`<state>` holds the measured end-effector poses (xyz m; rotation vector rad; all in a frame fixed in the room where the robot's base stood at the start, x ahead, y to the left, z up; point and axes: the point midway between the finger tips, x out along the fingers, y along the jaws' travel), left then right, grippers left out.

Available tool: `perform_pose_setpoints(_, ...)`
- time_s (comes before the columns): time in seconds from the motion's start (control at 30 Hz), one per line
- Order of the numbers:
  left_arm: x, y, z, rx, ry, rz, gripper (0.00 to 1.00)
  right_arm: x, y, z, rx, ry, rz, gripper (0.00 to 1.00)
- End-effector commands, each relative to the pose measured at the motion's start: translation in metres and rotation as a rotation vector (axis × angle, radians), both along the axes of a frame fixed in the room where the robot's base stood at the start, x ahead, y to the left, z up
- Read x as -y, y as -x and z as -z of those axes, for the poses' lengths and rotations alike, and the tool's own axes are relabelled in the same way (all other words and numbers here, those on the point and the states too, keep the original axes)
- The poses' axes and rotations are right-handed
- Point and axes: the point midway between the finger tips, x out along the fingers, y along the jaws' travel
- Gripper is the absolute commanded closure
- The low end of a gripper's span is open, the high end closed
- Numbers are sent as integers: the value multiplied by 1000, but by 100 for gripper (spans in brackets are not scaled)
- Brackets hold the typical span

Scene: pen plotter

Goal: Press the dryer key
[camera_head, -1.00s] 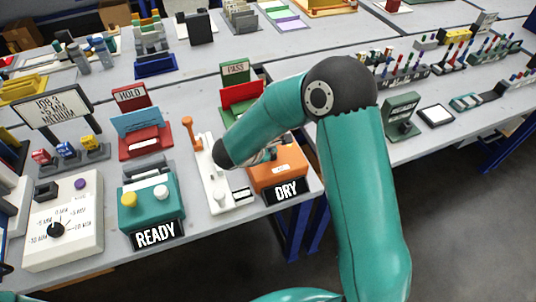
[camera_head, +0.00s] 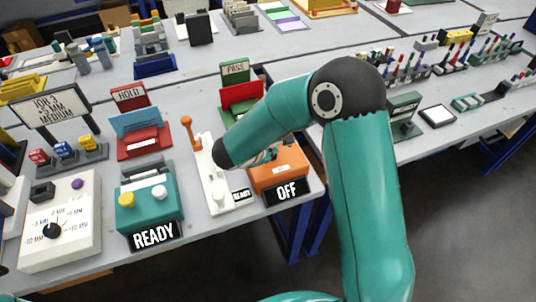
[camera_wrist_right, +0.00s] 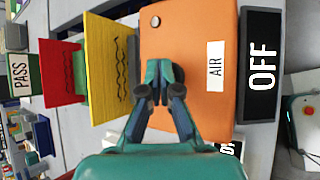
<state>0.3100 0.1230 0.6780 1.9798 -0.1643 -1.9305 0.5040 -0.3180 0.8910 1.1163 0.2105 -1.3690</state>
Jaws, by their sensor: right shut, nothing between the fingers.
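The dryer is an orange box (camera_head: 290,178) at the front right of the near table; its black sign (camera_head: 287,191) reads OFF. In the right wrist view the orange top (camera_wrist_right: 200,100) carries a white AIR label (camera_wrist_right: 215,66) and a small round grey knob (camera_wrist_right: 155,21). My right gripper (camera_wrist_right: 160,88) is shut and empty over the dryer's top; I cannot tell whether its tips touch. No key shows clearly; the gripper may cover it. In the head view my forearm hides most of the gripper. My left gripper is not in view.
Left of the dryer stands a white device (camera_head: 212,180) with an orange lever. Beside it is a teal box (camera_head: 150,203) with a READY sign. A red tray and PASS sign (camera_head: 236,69) stand behind the dryer. The table edge is close in front.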

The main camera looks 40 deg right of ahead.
Motion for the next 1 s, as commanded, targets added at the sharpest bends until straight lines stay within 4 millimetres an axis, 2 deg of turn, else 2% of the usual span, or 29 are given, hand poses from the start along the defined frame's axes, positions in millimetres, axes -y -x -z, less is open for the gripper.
perform_pose_setpoints(0.37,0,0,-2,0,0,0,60,0,0,-5,3,0,0,100)
perform_pose_setpoints(1.0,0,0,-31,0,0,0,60,1,0,-62,3,1,1,100)
